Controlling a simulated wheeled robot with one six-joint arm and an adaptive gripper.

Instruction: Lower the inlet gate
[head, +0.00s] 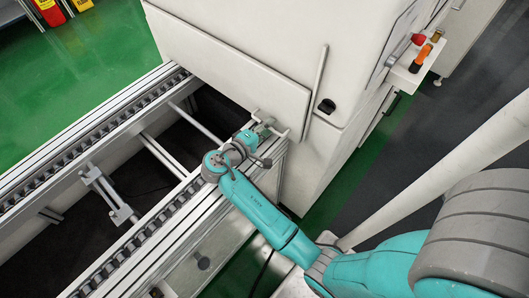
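The inlet gate, a flat white panel (222,62), is on the front of the white machine, above the point where the conveyor (95,138) runs in. A dark gap shows under its lower edge, above the conveyor. My gripper (264,128) is at the gate's lower right corner, close against a small grey bar there that looks like a handle. The fingers are small and partly hidden by my wrist, so I cannot tell whether they are closed on the bar.
The conveyor's two chain rails run to the lower left, with cross bars between them. A thin upright bar (319,78) and a black latch (327,106) are right of the gate. A shelf (411,75) holds red and orange-handled items.

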